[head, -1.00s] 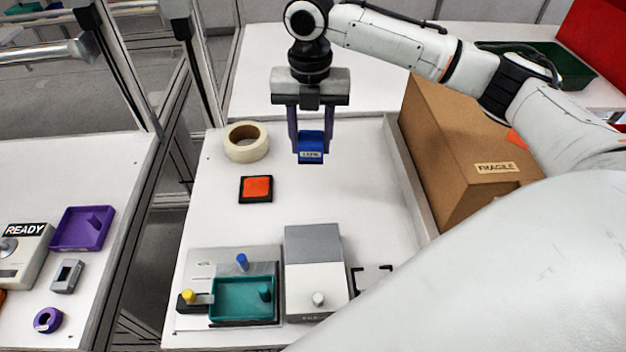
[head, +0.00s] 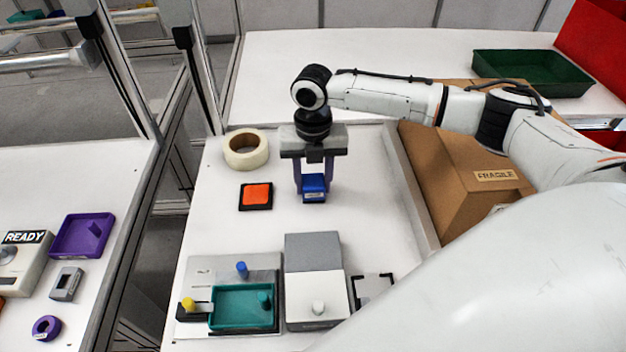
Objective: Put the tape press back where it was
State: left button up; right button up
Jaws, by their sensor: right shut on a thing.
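The tape press appears to be the small blue block with a pale label (head: 314,188). My right gripper (head: 314,182) is shut on it, with one finger on each side, and points down. The block is upright, low over or on the white table to the right of the orange-topped black pad; I cannot tell if it touches. A black corner-bracket outline (head: 360,291) is on the table at the front right, partly hidden by my right arm. My left gripper is out of view.
A tape roll (head: 246,150) and the orange-topped pad (head: 256,196) lie left of the gripper. A fixture with a teal tray (head: 243,308) and a grey-white box (head: 314,270) stand in front. A cardboard box (head: 470,180) is right, beyond the table's rim.

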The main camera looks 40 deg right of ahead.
aim_at(313, 180)
jog(key=shift+f, duration=0.1)
jog(key=o, duration=0.9)
notch_tip(313, 180, up, 12)
jog(key=shift+r, duration=0.2)
dwell(0.4)
